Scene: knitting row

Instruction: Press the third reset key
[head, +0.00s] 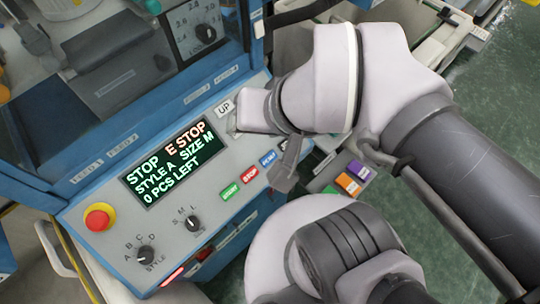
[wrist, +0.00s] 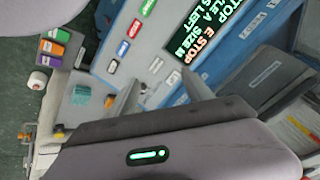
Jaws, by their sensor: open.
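The control panel (head: 150,225) carries a slanted row of keys: a green START key (head: 230,192), a red STOP key (head: 250,174), a blue key (head: 268,158) and a pale fourth key at the upper end. The blue key's small label is hard to read. In the wrist view the green key (wrist: 148,7), red key (wrist: 134,28), blue key (wrist: 123,48) and pale key (wrist: 112,67) run down to the left. My gripper (wrist: 162,84) is open and empty over the panel, its fingers apart. In the head view, my gripper (head: 282,172) partly hides the row's upper end.
The display (head: 168,162) reads STOP, E STOP, STYLE A, SIZE M, 0 PCS LEFT. A red mushroom button (head: 98,217) and two rotary knobs, style (head: 146,254) and size (head: 193,223), sit on the panel. A tray with coloured blocks (head: 349,183) stands to the right.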

